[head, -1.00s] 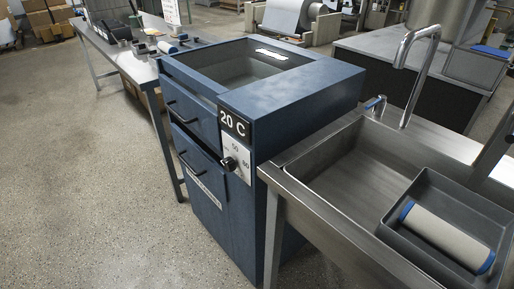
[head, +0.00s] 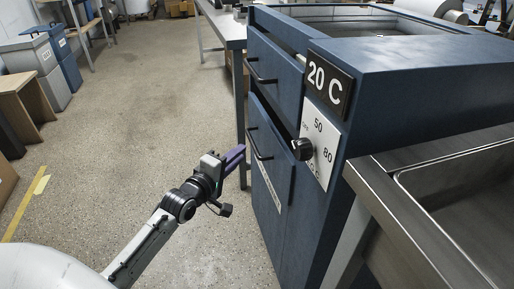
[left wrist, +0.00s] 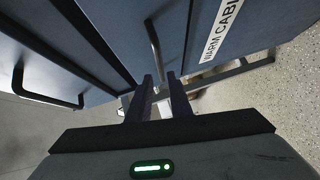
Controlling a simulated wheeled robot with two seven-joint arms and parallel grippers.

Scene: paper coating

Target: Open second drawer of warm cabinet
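The blue warm cabinet (head: 390,85) stands at the right of the head view. Its upper drawer (head: 276,75) has a dark bar handle (head: 260,73). The second front below (head: 268,165) has its own bar handle (head: 257,143) and a white label. My left gripper (head: 238,158) is just left of this lower handle, its fingers pointing toward it. In the left wrist view the fingers (left wrist: 162,97) are apart and empty, with the lower handle (left wrist: 153,40) beyond their tips. The upper handle (left wrist: 45,95) shows at the left there. My right gripper is not in view.
A black knob (head: 301,149) sticks out beside the handles, under a "20 C" sign (head: 329,86). A steel sink (head: 440,190) stands at the right. A metal table (head: 222,30) is behind the cabinet.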

